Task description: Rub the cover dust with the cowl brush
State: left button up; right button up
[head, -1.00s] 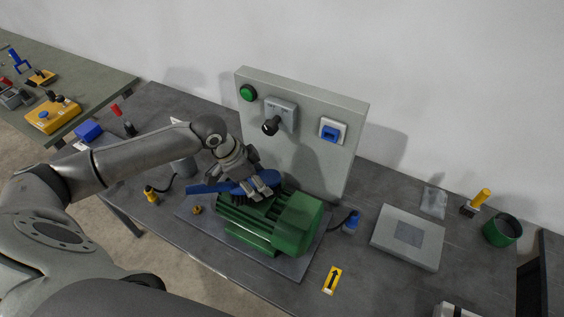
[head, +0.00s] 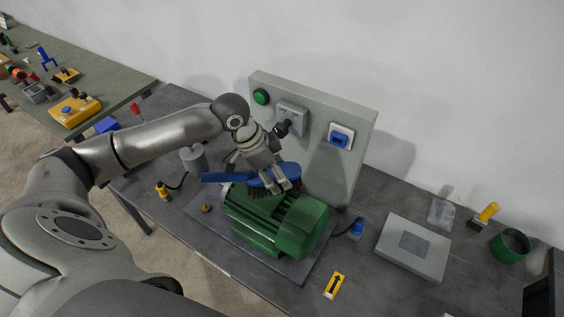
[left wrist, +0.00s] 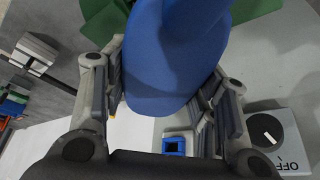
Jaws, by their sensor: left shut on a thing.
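The cowl brush (head: 232,178) has a blue handle and body with dark bristles facing down. My left gripper (head: 270,176) is shut on its body and holds it over the back left of the green motor (head: 277,220). The bristles look close above the motor; whether they touch it is unclear. In the left wrist view the blue brush (left wrist: 172,55) fills the middle between the two fingers. A darker grey patch, which looks like the cover dust (head: 414,242), lies on a flat light-grey cover (head: 405,262) at right, well away from the brush. My right gripper is not in view.
An upright grey panel (head: 345,175) with a green button, a black-knobbed switch and a blue socket stands behind the motor. A blue connector (head: 357,229), a yellow-handled tool (head: 487,214) and a green cup (head: 510,245) are at right. A yellow arrow label (head: 334,285) lies in front.

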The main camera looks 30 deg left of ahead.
pick_arm(q)
jog(key=shift+r, duration=1.1)
